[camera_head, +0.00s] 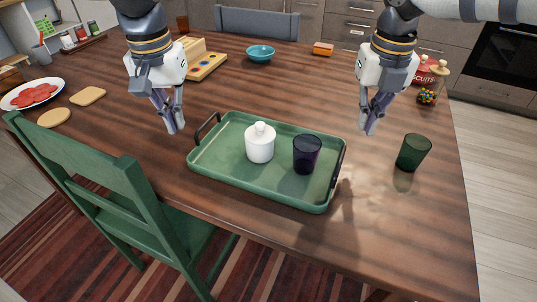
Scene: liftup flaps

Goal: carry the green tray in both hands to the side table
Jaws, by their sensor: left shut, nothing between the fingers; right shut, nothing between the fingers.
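The green tray (230,170) lies flat on the wooden table near its front edge. It has a dark handle at its left end (207,128) and another at its right end (338,166). A white lidded pot (260,145) and a dark cup (306,154) stand on it. My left gripper (175,128) is shut and empty, above the table to the left of the tray's left handle. My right gripper (369,130) is shut and empty, beyond and to the right of the tray's right end. Both are apart from the tray. I cannot make out a side table.
A dark green glass (413,152) stands right of the tray. A green chair (95,185) is at the table's front left. Further back are a teal bowl (260,53), a wooden block set (203,62), a plate of red slices (32,94) and a candy jar (431,88).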

